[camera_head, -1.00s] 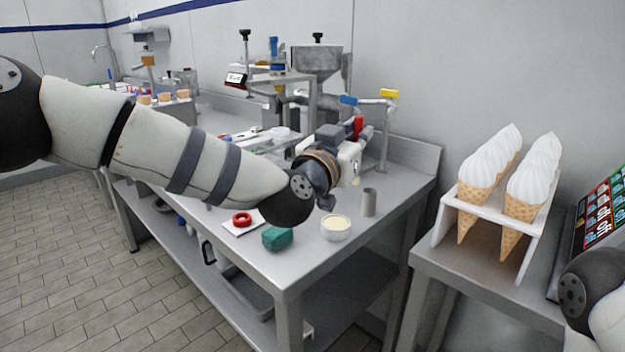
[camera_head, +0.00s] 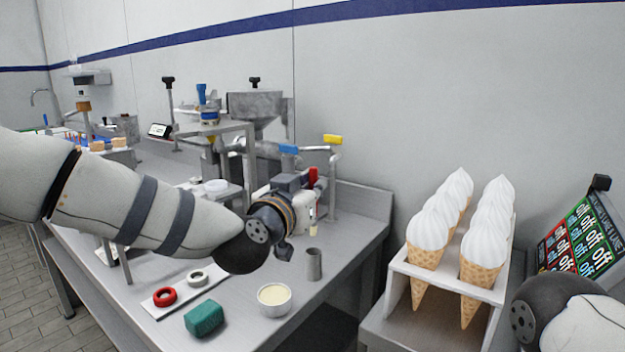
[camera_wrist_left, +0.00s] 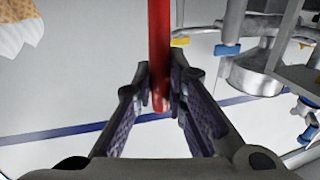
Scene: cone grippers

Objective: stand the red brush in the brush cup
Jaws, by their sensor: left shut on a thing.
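My left gripper (camera_head: 309,204) is shut on the red brush (camera_head: 314,176) and holds it roughly upright above the table. In the head view the red handle shows above the gripper and a pale tip below it. In the left wrist view the red handle (camera_wrist_left: 159,45) runs between the two fingers. A small grey cylinder, which looks like the brush cup (camera_head: 314,265), stands on the steel table below the brush, with a gap between them. The gripper hides the middle of the brush. My right gripper is out of view.
A white bowl (camera_head: 274,299), a green block (camera_head: 204,318) and a white board (camera_head: 178,294) with red and white rings lie left of the cup. A machine with a hopper (camera_head: 256,112) stands behind. A cone rack (camera_head: 448,282) is at right.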

